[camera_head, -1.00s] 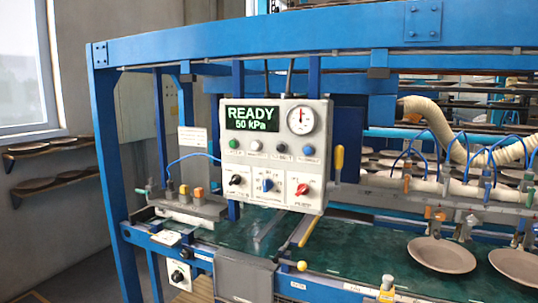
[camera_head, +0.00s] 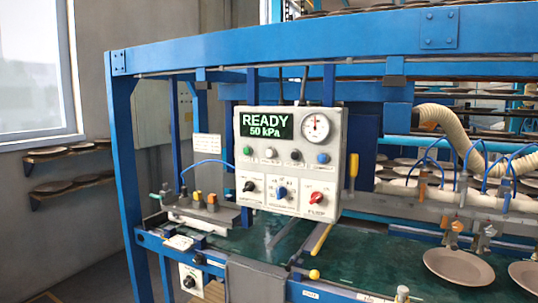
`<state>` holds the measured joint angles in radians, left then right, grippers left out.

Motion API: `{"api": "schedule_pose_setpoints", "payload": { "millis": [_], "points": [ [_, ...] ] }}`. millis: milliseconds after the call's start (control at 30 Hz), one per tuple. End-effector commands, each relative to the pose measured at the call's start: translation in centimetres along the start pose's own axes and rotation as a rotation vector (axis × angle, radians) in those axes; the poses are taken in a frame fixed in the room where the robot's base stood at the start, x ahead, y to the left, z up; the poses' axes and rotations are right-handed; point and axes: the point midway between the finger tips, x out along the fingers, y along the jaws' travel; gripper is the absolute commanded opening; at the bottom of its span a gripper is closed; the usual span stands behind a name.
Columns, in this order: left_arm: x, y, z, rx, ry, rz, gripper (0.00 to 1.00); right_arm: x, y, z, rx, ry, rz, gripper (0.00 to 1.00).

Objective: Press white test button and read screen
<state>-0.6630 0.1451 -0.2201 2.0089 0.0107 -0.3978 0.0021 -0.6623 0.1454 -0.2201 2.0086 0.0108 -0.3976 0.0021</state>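The control panel (camera_head: 262,174) is a light grey box mounted on the blue frame. Its screen (camera_head: 266,124) reads "READY" and "50 kPa" in light letters on dark green. Below the screen is a row of round buttons: green (camera_head: 247,150), white (camera_head: 270,152), black (camera_head: 295,155) and blue (camera_head: 323,158). The labels under the buttons are too small to read. A round gauge (camera_head: 316,128) with a red needle is at the upper right. Below are a black knob (camera_head: 249,186), a blue knob (camera_head: 281,192) and a red knob (camera_head: 316,197). Neither gripper shows.
A blue beam (camera_head: 300,50) crosses above the panel, with a blue post (camera_head: 125,180) at left. A green conveyor bed (camera_head: 370,254) lies below. Brown plates (camera_head: 458,268) and a beige hose (camera_head: 455,122) are at right. A lower control box (camera_head: 191,279) hangs at left.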

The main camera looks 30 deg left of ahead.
Motion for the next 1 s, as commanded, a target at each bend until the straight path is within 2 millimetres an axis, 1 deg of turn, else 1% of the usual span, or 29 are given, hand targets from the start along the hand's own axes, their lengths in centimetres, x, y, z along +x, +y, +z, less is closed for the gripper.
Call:
{"api": "schedule_pose_setpoints", "payload": {
  "millis": [33,367,1000],
  "points": [
    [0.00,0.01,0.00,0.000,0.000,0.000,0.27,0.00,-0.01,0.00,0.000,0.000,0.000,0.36],
    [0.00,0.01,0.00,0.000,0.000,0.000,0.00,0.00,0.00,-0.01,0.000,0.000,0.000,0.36],
    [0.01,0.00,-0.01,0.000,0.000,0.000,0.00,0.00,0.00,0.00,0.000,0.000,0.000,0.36]
  ]
}}
